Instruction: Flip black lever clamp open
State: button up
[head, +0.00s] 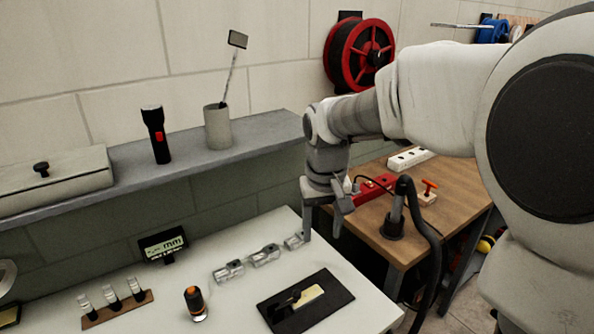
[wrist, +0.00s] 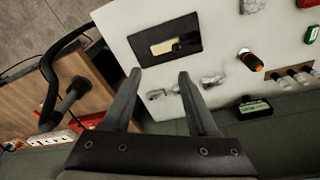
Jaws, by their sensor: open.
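The black lever clamp (head: 290,301) sits on a dark mat (head: 330,310) near the front of the white table, beside a pale yellow plate (head: 309,294). In the wrist view the black clamp (wrist: 184,46) lies at the right end of the yellow plate (wrist: 163,47). Whether its lever is up or down is too small to tell. My gripper (head: 321,226) is open and empty, pointing down at the table's back right edge. It is behind the mat and apart from the clamp. In the wrist view the spread fingers (wrist: 159,76) stop short of the mat.
Several clear-grey small parts (head: 265,256) stand in a row between my gripper and a small display (head: 163,244). An orange-topped bottle (head: 195,303) stands left of the mat. A grey shelf (head: 200,150) runs behind. A wooden bench (head: 450,185) with a black hose (head: 430,240) is at right.

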jog(key=g, duration=0.2)
send_near(297, 292)
jog(key=shift+n, duration=0.3)
notch_tip(297, 292, down, 9)
jog(key=shift+s+f+b, duration=0.1)
jog(key=shift+s+b, duration=0.05)
jog(key=shift+b, duration=0.5)
grip_shut()
dwell(0.9)
